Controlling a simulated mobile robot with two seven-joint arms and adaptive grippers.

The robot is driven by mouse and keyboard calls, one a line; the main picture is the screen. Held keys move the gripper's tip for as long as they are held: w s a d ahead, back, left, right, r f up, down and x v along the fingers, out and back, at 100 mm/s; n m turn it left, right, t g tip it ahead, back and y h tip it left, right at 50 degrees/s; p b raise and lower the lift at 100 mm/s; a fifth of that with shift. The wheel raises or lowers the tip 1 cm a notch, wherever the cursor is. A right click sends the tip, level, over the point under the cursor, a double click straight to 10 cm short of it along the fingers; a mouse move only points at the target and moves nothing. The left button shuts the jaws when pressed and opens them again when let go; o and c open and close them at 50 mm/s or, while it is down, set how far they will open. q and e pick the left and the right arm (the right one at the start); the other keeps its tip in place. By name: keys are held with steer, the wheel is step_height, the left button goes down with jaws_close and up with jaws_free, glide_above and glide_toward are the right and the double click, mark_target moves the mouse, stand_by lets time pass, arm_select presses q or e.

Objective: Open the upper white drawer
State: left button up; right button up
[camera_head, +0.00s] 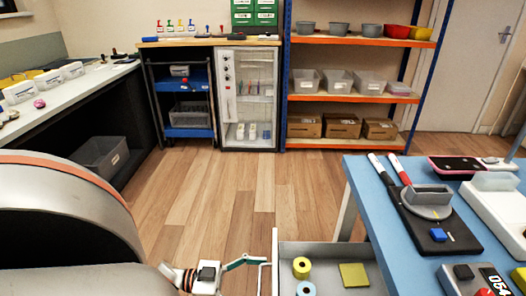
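A pale drawer (325,255) stands open beside the left edge of the blue table (362,200), its inside visible from above. A yellow tape roll (301,267), a light blue roll (306,288) and a yellow-green pad (354,275) lie in it. The drawer's front panel (275,262) faces left. My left gripper (262,263) is just left of this panel at the bottom of the view, with a teal finger reaching to it. Whether it touches or grips a handle is hard to tell. My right gripper is not in view. Any lower drawer is out of view.
Shelves (352,97) and a glass cabinet (251,95) stand behind. The wooden floor (230,190) between is clear.

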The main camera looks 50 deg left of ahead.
arm_select(q)
steer(key=shift+d, duration=0.15)
steer(key=o, duration=1.3)
steer(key=shift+s, duration=0.1)
steer(key=v, duration=1.2)
